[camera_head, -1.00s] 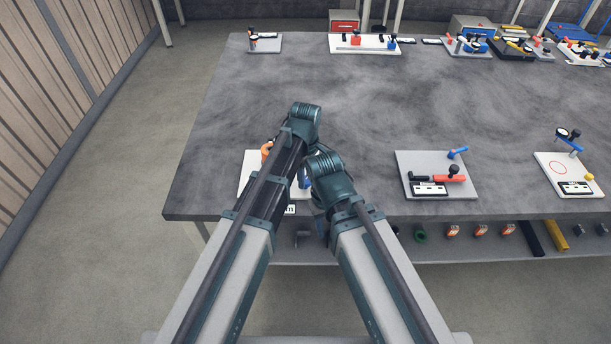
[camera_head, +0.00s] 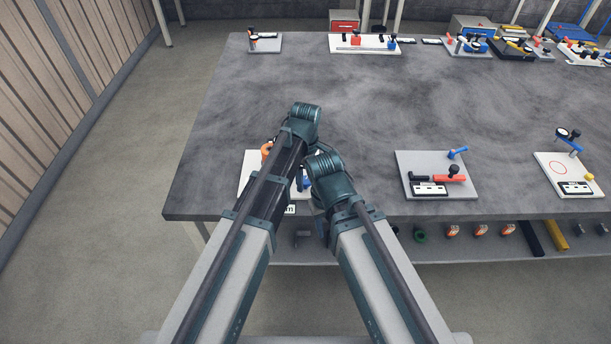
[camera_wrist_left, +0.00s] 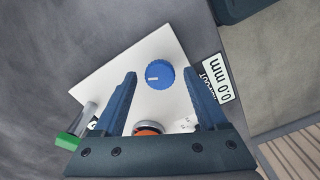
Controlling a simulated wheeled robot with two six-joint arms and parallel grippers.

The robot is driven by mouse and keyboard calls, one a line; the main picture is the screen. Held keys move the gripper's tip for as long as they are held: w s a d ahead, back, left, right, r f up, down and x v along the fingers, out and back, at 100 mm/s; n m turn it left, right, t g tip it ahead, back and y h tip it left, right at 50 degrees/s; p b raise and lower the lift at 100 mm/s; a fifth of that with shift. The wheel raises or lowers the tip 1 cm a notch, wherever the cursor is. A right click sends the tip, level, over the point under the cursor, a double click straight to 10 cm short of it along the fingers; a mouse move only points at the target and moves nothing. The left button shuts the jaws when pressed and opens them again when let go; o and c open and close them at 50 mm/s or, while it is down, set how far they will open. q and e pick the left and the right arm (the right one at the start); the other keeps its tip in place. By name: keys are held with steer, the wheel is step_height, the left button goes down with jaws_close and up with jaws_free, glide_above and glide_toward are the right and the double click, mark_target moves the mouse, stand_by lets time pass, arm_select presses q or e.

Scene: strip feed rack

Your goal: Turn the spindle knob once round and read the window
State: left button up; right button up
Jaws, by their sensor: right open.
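The blue round knob (camera_wrist_left: 160,75) with a short white mark stands on a white plate (camera_wrist_left: 100,80) in the left wrist view. My left gripper (camera_wrist_left: 161,76) is open. Its fingers appear on either side of the knob with gaps; depth is unclear. The white window (camera_wrist_left: 217,80) shows a sideways "0.0 mm". In the head view the plate (camera_head: 247,172) and a bit of blue (camera_head: 305,182) show behind my arms. My right gripper (camera_head: 327,168) is just right of the left arm, its fingers hidden beneath the wrist.
An orange round part (camera_wrist_left: 147,127) and a green-ended part (camera_wrist_left: 68,141) are on the plate's near side. A grey plate (camera_head: 405,162) with red and black parts sits to the right. Other fixtures line the back; the table's middle (camera_head: 340,95) is clear.

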mark_target(305, 180)
arm_select(q)
step_height(305, 180, up, 14)
steer(key=p, duration=1.3)
steer(key=shift+p, duration=0.4)
steer(key=shift+f, duration=0.15)
steer(key=shift+a, duration=0.1)
steer(key=s+a+m, duration=1.1)
steer(key=a+m, duration=0.2)
steer(key=a, duration=0.3)
steer(key=s+d+f+m+y+b, duration=0.1)
steer(key=s+d+f+m+b, duration=0.2)
steer(key=s+d+f+b, duration=0.3)
steer(key=d, duration=0.4)
steer(key=shift+d+m, duration=0.2)
steer(key=shift+m, duration=0.1)
